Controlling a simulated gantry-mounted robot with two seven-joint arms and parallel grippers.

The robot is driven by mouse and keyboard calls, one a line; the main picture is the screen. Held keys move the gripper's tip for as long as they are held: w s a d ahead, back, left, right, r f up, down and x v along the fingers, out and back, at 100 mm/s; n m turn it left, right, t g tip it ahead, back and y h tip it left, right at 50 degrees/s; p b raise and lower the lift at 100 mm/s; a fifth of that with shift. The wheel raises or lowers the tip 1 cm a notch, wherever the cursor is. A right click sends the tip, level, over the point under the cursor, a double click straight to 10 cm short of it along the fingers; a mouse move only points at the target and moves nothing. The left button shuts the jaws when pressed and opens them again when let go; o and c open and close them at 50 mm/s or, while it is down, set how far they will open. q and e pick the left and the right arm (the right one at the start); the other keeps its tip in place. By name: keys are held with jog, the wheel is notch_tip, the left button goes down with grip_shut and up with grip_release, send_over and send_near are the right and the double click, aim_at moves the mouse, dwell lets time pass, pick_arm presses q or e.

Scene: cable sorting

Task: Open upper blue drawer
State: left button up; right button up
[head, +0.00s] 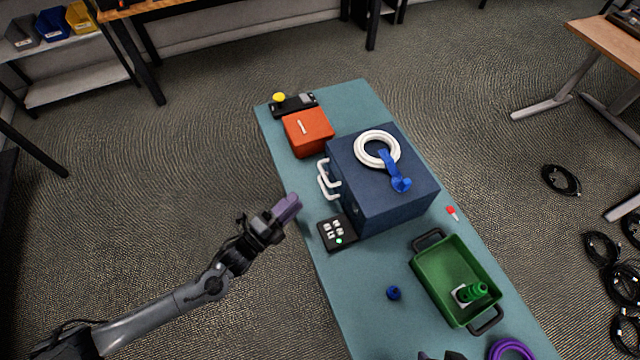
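The blue drawer cabinet (395,203) stands on the teal table. Two white handles (324,180) stick out from its left face, one above the other in the picture. The drawer fronts are mostly hidden from this angle, and no drawer is visibly pulled out. My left gripper (287,207), with purple at its tip, is off the table's left edge, left of and below the handles and apart from them. Its finger gap cannot be made out. A dark shape (441,355) at the bottom edge may be part of my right gripper, mostly cut off.
A white ring and a blue strap-like piece (400,184) lie on the cabinet. A black button box (337,233) sits close to my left gripper. An orange box (308,132) stands behind the handles. A green tray (446,270) and a blue knob-like piece (393,293) are nearer.

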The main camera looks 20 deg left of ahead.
pick_arm(q)
jog(key=b+x, duration=0.1)
jog(key=x, duration=0.9)
jog(key=shift+w+d+b, duration=0.15)
jog(key=shift+w+b, duration=0.1)
jog(key=shift+b, duration=0.15)
pick_arm(e)
jog(key=shift+f, duration=0.95)
pick_arm(q)
grip_shut()
